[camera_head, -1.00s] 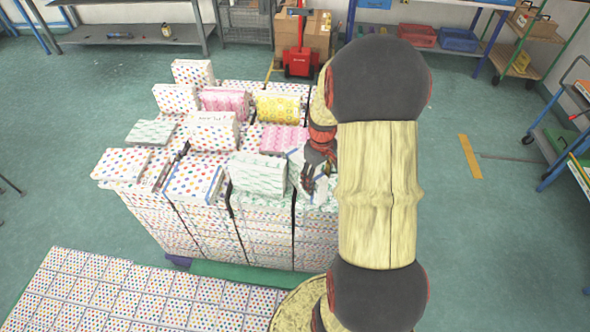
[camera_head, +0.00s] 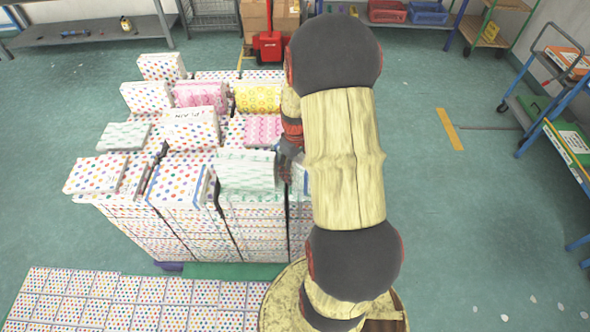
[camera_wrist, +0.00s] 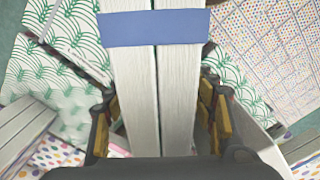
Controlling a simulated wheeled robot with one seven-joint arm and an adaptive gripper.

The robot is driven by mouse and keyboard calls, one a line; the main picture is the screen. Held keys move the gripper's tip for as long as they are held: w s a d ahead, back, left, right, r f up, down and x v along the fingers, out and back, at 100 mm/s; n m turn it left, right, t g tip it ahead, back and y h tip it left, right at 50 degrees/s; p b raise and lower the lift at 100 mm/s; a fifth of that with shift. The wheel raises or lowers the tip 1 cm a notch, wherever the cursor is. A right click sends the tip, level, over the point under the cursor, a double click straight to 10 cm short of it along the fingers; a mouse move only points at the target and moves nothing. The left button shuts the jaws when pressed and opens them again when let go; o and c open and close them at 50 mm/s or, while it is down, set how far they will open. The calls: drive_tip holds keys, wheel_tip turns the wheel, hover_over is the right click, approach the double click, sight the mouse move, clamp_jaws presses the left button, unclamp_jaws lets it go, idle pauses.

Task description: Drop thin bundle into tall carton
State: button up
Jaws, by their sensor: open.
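The thin bundle (camera_wrist: 155,85) is a pair of long white slats with a blue band (camera_wrist: 153,28), seen in the wrist view. It runs from the top edge down between the fingers of my gripper (camera_wrist: 158,120). The yellow finger pads stand apart on either side, with a small gap showing. In the head view my gripper (camera_head: 288,165) is at the right side of the box stack, and the bundle is not clear there. A pale upright panel (camera_wrist: 258,142) lies right of the fingers in the wrist view. I cannot tell whether it is the tall carton's wall.
A green-patterned box (camera_head: 248,172) stands just left of my gripper. Polka-dot boxes (camera_head: 190,130), pink (camera_head: 200,95) and yellow packages (camera_head: 260,97) crowd the stack top. A cart (camera_head: 560,110) is at the far right. The floor (camera_head: 480,200) between is clear.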

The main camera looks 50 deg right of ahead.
drive_tip(key=shift+f, duration=0.95)
drive_tip(key=shift+c, duration=0.4)
clamp_jaws()
drive_tip(key=shift+r, duration=0.1)
